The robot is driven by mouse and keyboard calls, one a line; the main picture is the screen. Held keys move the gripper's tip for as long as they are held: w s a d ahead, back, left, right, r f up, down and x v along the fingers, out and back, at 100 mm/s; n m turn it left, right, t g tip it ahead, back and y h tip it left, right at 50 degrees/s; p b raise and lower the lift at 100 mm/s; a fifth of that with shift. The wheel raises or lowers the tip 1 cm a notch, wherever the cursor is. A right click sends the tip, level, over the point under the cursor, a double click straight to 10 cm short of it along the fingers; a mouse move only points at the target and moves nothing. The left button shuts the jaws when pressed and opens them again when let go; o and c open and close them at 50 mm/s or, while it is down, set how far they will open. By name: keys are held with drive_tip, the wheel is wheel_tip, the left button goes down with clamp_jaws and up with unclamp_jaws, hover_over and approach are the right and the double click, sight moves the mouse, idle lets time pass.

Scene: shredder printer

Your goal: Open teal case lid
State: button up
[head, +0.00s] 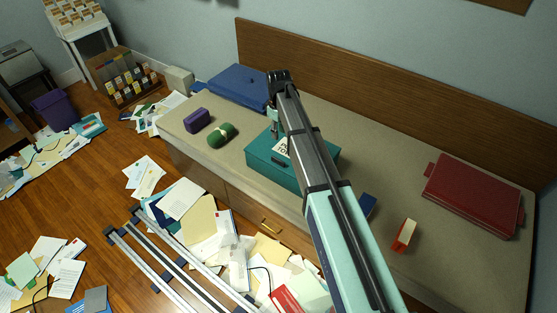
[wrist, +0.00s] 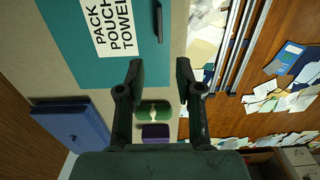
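The teal case (head: 262,157) stands on the long bench with its lid closed, partly hidden behind my arm in the head view. It has a dark front handle (head: 280,161) and a white label on top. In the wrist view the teal case (wrist: 70,45) fills the upper left, its label reading "PACK POUCH TOWEL", and the dark handle (wrist: 159,22) shows at its edge. My gripper (wrist: 160,72) is open with nothing between its fingers. In the head view the fingers are hidden or too small to tell.
A green rolled towel (head: 221,135), a purple pouch (head: 197,120) and a blue case (head: 238,87) lie left of the teal case. A small blue item (head: 368,205), a red-and-cream box (head: 404,236) and a red case (head: 472,195) lie right. Papers litter the floor.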

sight(278, 160)
wheel_tip(278, 160, down, 17)
drive_tip(key=p, duration=0.3)
drive_tip(key=shift+p, duration=0.3)
drive_tip(key=shift+c, duration=0.3)
clamp_jaws()
drive_tip(key=shift+r, duration=0.1)
